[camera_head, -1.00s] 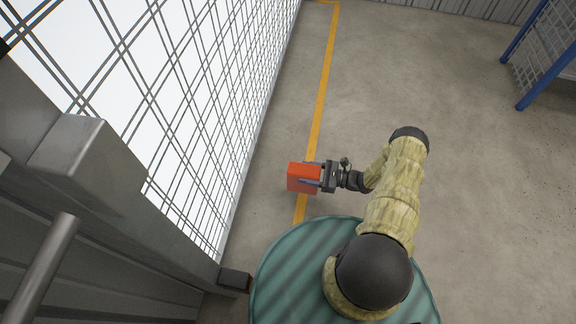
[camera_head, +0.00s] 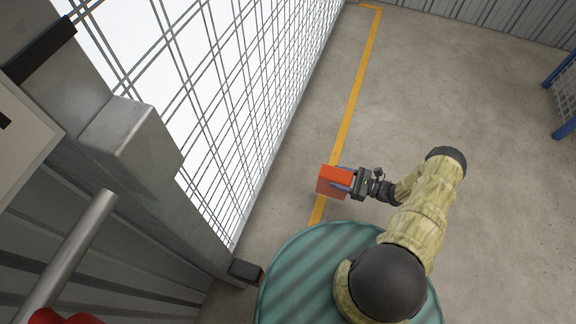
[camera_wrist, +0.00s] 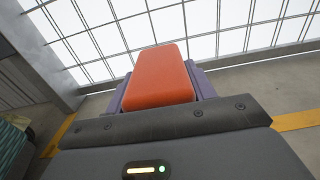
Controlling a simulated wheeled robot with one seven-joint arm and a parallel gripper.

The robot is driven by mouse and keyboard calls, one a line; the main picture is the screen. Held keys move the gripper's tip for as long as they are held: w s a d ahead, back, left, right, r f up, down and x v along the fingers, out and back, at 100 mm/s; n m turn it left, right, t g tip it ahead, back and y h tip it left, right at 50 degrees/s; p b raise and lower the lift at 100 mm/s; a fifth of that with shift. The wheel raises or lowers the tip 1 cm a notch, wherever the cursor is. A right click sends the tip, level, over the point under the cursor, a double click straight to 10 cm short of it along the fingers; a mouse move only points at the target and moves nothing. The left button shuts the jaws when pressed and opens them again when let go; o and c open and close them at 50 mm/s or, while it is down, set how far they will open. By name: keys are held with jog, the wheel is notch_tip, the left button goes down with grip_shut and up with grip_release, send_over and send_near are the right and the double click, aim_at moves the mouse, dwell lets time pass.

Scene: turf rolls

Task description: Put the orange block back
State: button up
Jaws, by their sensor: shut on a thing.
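The orange block (camera_head: 334,181) is held in front of my body, above the floor and near the yellow floor line in the head view. My gripper (camera_head: 343,182) is shut on it, with a finger on each side. In the wrist view the orange block (camera_wrist: 159,76) fills the space between the fingers of my gripper (camera_wrist: 158,88), its far end pointing toward the wire mesh. The place the block belongs cannot be made out in these frames.
A wire mesh wall (camera_head: 225,100) runs along the left. A grey metal post with a box (camera_head: 130,140) and a bar stands at near left. A blue-framed mesh rack (camera_head: 566,95) is at far right. The concrete floor (camera_head: 450,90) between is clear.

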jog(key=a+r+m+t+h+p, duration=0.2)
jog(key=r+p, duration=0.7)
jog(key=r, duration=2.4)
jog(key=shift+w+a+r+m+t, duration=0.4)
jog(key=shift+a+m+t, duration=0.25)
jog(key=shift+t, duration=0.55)
jog(key=shift+a+f, duration=0.1)
